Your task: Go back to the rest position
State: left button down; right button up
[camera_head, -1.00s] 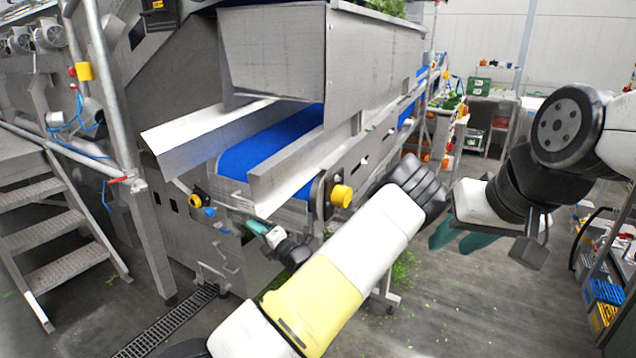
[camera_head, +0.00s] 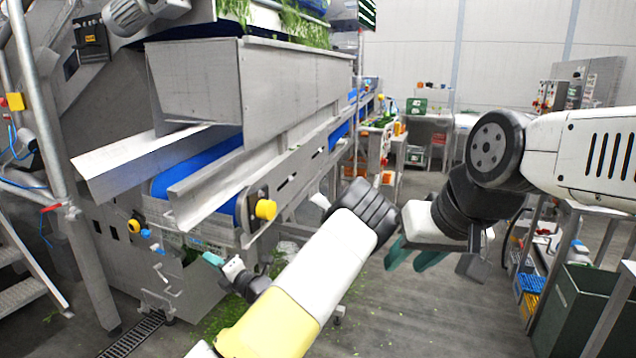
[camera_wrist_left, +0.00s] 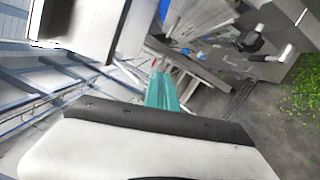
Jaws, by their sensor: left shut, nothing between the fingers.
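My left gripper (camera_head: 212,258) has teal fingertips and is low in front of the machine, partly behind my own forearm. In the left wrist view its teal fingers (camera_wrist_left: 162,90) are together with nothing between them. My right gripper (camera_head: 413,257) hangs at the middle right, its two teal fingers pointing down to the left and apart, with nothing seen between them. No object is held by either gripper.
A steel machine with a blue belt (camera_head: 196,165) and metal chute (camera_head: 190,85) fills the left. A yellow knob (camera_head: 266,209) sticks out near my left arm. Green scraps lie on the floor. A dark green bin (camera_head: 590,305) is at right.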

pick_arm(q)
jog(key=s+a+r+n+g+h, duration=0.1)
jog(key=s+r+n+g+h, duration=0.15)
jog(key=s+n+g, duration=0.55)
jog(key=s+r+n+g+h, duration=0.1)
jog(key=s+n+g+h, duration=0.25)
jog(key=s+n, duration=0.85)
jog(key=s+d+r+n+t+h, duration=0.3)
jog(key=s+d+r+n+h, duration=0.2)
jog(key=d+r+n, duration=0.3)
jog(key=s+d+r+n+t+h, duration=0.4)
jog(key=d+r+n, duration=0.4)
jog(key=r+n, duration=0.2)
jog(key=s+n+h, duration=0.1)
jog(key=h, duration=0.1)
jog(key=shift+d+r+h, duration=0.25)
jog(key=shift+r+h, duration=0.05)
jog(key=shift+s+a, duration=0.1)
jog(key=shift+a, duration=0.05)
